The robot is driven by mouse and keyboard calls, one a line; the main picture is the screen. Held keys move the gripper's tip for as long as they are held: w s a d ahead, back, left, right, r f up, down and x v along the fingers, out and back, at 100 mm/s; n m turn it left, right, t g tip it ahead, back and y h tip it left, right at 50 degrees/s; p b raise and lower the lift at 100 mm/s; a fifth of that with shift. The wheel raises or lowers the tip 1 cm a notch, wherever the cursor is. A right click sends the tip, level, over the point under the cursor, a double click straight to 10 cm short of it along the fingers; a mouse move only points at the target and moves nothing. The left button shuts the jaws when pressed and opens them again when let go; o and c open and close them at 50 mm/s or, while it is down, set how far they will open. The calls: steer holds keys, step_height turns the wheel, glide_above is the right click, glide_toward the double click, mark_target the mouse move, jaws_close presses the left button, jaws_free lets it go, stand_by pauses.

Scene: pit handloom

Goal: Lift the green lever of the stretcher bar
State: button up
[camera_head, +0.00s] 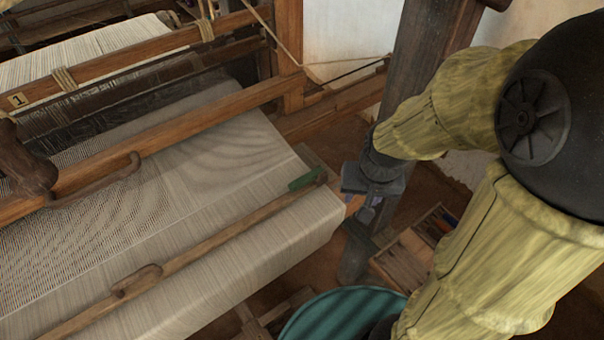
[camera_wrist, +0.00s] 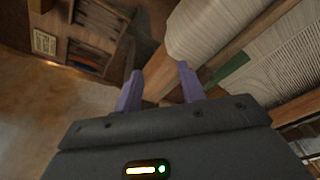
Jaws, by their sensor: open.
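The wooden stretcher bar (camera_head: 215,242) lies diagonally across the pale woven cloth (camera_head: 240,265). Its green lever (camera_head: 304,180) lies along the bar near its right end. My gripper (camera_head: 368,208) is to the right of that end, beyond the cloth's edge, apart from the lever. In the wrist view the two purplish fingers (camera_wrist: 159,84) are spread with nothing between them. The green lever (camera_wrist: 231,71) shows there just right of the right finger, beside the bar (camera_wrist: 240,42). The lever's far underside is hidden.
Loom beams (camera_head: 165,135) cross the cloth at left, and a dark post (camera_head: 415,75) stands behind my arm. A wooden box (camera_head: 404,262) with small coloured items and a teal round container (camera_head: 342,318) are below right. Bare floor shows in the wrist view's left.

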mark_target(302, 180)
steer(key=w+a+r+m+y+p, duration=0.1)
steer(key=w+a+r+m+p, duration=0.4)
steer(key=w+a+r+m, duration=0.2)
steer(key=a+r+m, duration=0.2)
steer(key=a+r, duration=0.1)
steer(key=shift+w+r+m+g, duration=0.25)
steer(key=shift+r+m+g, duration=0.05)
steer(key=shift+r+g, duration=0.1)
steer(key=shift+w+a+f, duration=0.1)
steer(key=shift+f, duration=0.05)
steer(key=w+f, duration=0.1)
steer(key=f, duration=0.4)
steer(key=w+a+f, duration=0.1)
steer(key=f, duration=0.5)
steer(key=a+f, duration=0.1)
steer(key=f, duration=0.5)
steer(key=shift+w, duration=0.4)
steer(key=shift+c, duration=0.2)
jaws_close()
